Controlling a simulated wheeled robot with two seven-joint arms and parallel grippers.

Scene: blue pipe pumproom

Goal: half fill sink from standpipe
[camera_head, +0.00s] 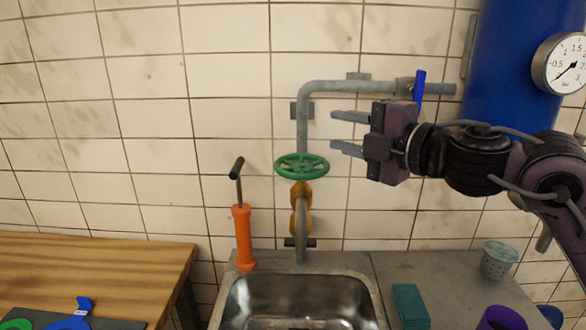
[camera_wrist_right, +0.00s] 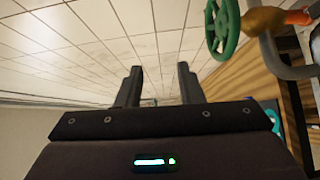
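The metal sink (camera_head: 300,292) is set in the counter at the bottom middle of the head view; its visible basin looks empty. A grey standpipe (camera_head: 302,130) runs along the wall and down behind it, with a green handwheel (camera_head: 302,166) on a yellow valve body (camera_head: 300,192). The handwheel also shows at the top right of the right wrist view (camera_wrist_right: 222,28). A blue lever (camera_head: 419,88) sits on the horizontal pipe, just above my right gripper. My right gripper (camera_head: 340,132) is open and empty, pointing left, to the right of the vertical pipe and above the handwheel. My left gripper is out of view.
An orange hand pump (camera_head: 243,235) stands left of the sink. A teal block (camera_head: 410,305), a purple cup (camera_head: 502,318) and a grey perforated cup (camera_head: 499,260) stand on the right counter. A pressure gauge (camera_head: 562,64) is on the blue pipe (camera_head: 510,60). A wooden table (camera_head: 90,265) is at left.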

